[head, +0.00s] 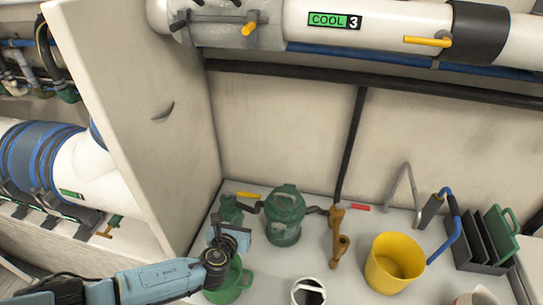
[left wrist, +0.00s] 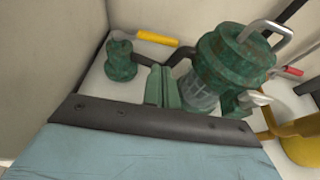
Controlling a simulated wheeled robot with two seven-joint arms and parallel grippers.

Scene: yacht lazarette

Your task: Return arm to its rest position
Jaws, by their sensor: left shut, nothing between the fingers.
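My left arm comes in from the bottom left of the head view. My left gripper (head: 230,238) is shut and empty, above the worktop close to the green fittings. In the left wrist view its closed fingers (left wrist: 163,86) show in front of a green strainer (left wrist: 225,65) with a clear lower bowl. I cannot tell whether they touch it. The strainer also shows in the head view (head: 285,217), standing upright just right of the gripper. My right gripper is not in view.
A small green fitting (left wrist: 121,62) and a yellow lever (left wrist: 157,39) lie by the strainer. A green cup (head: 240,280) is below the gripper. A brass fitting (head: 339,242), a yellow bucket (head: 395,263) and a dark rack (head: 478,245) stand to the right. A white panel (head: 130,100) rises at left.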

